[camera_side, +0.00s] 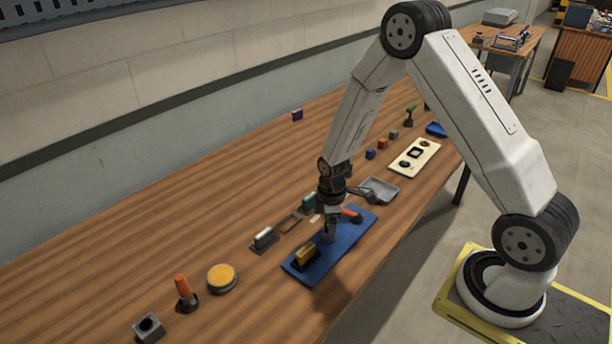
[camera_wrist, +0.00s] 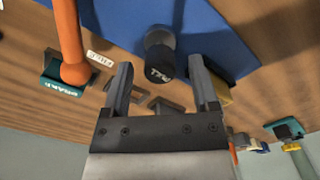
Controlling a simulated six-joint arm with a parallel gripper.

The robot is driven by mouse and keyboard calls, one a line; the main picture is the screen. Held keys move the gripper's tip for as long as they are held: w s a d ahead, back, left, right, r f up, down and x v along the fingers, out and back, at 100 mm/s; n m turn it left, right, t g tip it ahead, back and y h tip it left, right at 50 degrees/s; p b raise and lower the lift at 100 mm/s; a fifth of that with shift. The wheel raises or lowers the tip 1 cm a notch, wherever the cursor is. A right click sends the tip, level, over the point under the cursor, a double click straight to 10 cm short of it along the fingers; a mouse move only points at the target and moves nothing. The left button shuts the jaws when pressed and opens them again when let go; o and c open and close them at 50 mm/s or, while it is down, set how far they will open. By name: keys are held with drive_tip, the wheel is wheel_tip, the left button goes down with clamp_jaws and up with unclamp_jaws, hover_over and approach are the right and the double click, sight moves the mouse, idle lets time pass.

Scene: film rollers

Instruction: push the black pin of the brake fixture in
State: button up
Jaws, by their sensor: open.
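A blue plate (camera_side: 352,238) lies on the table with an orange handle (camera_side: 351,214) and a yellow block (camera_side: 305,255) on it. I take this as the brake fixture. My gripper (camera_side: 330,238) points down over its middle. In the wrist view, my gripper (camera_wrist: 160,66) is open, with nothing between its fingers that I can see held. A grey post with a black lettered end (camera_wrist: 160,62) stands on the blue plate (camera_wrist: 200,20), between or beyond the fingertips. I cannot tell whether this is the black pin, or whether my fingers touch it. The orange handle also shows at left (camera_wrist: 68,40).
A green-based piece (camera_wrist: 66,76) sits near the orange handle. Around the plate are a grey roller (camera_side: 264,238), a grey tray (camera_side: 380,191) and a cream panel (camera_side: 414,158). A yellow disc (camera_side: 222,278) lies at front left. The table's back left is clear.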

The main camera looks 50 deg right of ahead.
clamp_jaws()
idle(1.4)
